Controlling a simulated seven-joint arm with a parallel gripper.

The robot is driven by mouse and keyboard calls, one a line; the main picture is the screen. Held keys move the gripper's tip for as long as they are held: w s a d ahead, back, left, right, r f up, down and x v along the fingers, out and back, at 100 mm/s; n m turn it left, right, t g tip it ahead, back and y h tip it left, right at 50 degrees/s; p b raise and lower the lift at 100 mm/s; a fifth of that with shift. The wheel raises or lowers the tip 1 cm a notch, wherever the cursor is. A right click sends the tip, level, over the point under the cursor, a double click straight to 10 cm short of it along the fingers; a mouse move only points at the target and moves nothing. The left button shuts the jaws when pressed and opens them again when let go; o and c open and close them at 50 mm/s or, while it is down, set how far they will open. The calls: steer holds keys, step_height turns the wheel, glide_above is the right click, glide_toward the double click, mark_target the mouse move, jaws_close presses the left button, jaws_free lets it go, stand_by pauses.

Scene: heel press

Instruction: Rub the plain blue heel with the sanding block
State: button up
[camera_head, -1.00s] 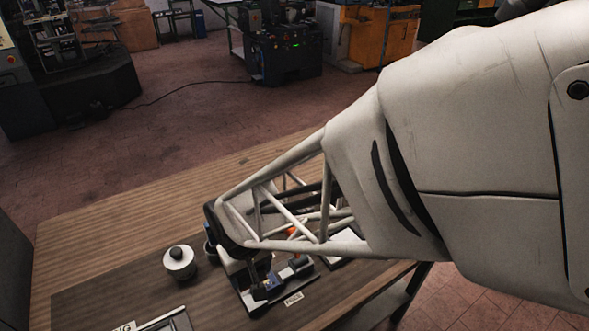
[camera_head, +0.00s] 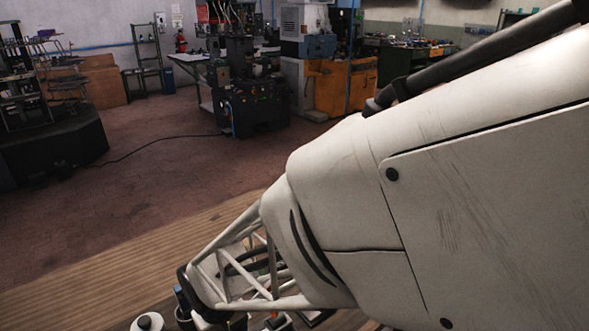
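The white lattice end of my arm (camera_head: 235,275) reaches down to the bottom edge of the head view. My gripper (camera_head: 237,322) shows only as a dark sliver at the bottom edge, so its fingers and anything in them cannot be made out. Cut-off parts of the bench fixture, with a small orange-red spot (camera_head: 271,319), show beside it. I cannot pick out the plain blue heel or the sanding block. A small upright blue thing (camera_head: 181,298) stands at the left of my arm's end, and I cannot tell what it is.
A white lidded jar (camera_head: 148,322) is at the bottom edge, left of my arm. The bare wooden tabletop (camera_head: 120,262) is clear farther left. My arm covers the right side. Workshop machines (camera_head: 250,100) stand well beyond the table.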

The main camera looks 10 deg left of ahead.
step_height(320, 180, down, 5)
steer(key=shift+r, duration=0.1)
steer(key=shift+w+d+f, duration=0.1)
steer(key=shift+w+f, duration=0.1)
steer(key=shift+f, duration=0.15)
steer(key=shift+w+d+f, duration=0.15)
steer(key=shift+w+d, duration=0.65)
steer(key=shift+d, duration=0.05)
steer(key=shift+c, duration=0.3)
steer(key=shift+w+d, duration=1.15)
steer(key=shift+d, duration=0.05)
steer(key=shift+s+a, duration=0.35)
steer(key=shift+a, duration=0.05)
steer(key=shift+s+a, duration=1.6)
steer(key=shift+s, duration=0.05)
steer(key=shift+s+a+r, duration=0.15)
steer(key=shift+a+r, duration=0.05)
steer(key=shift+r, duration=3.95)
steer(key=shift+w, duration=0.2)
